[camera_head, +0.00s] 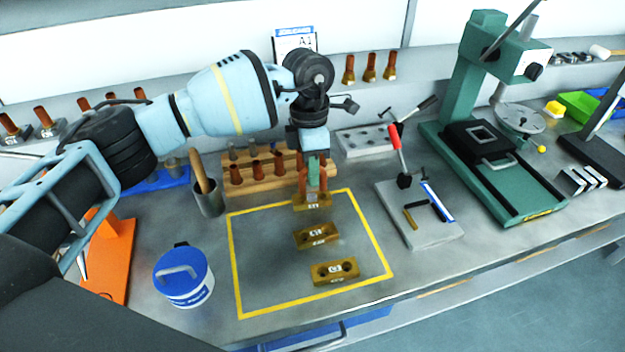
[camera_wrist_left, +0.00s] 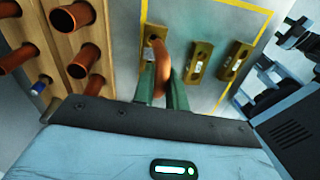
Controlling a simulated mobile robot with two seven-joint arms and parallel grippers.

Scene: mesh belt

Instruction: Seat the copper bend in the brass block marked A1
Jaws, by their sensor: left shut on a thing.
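My left gripper (camera_head: 314,182) points down and is shut on the copper bend (camera_wrist_left: 163,68), a curved reddish tube. In the head view the bend (camera_head: 303,180) shows beside the fingers, right above the farthest of three brass blocks (camera_head: 313,203). In the left wrist view one end of the bend overlaps that block (camera_wrist_left: 154,32); I cannot tell whether its ends are in the holes. The middle brass block (camera_head: 316,236) and the near brass block (camera_head: 334,271) stand empty. Their labels are too small to read surely. My right gripper is not in view.
A yellow outline (camera_head: 235,265) surrounds the blocks. A wooden rack (camera_head: 245,190) with copper pieces stands close behind on the left. A blue-lidded tub (camera_head: 183,275) is left, a grey plate with tools (camera_head: 425,232) right.

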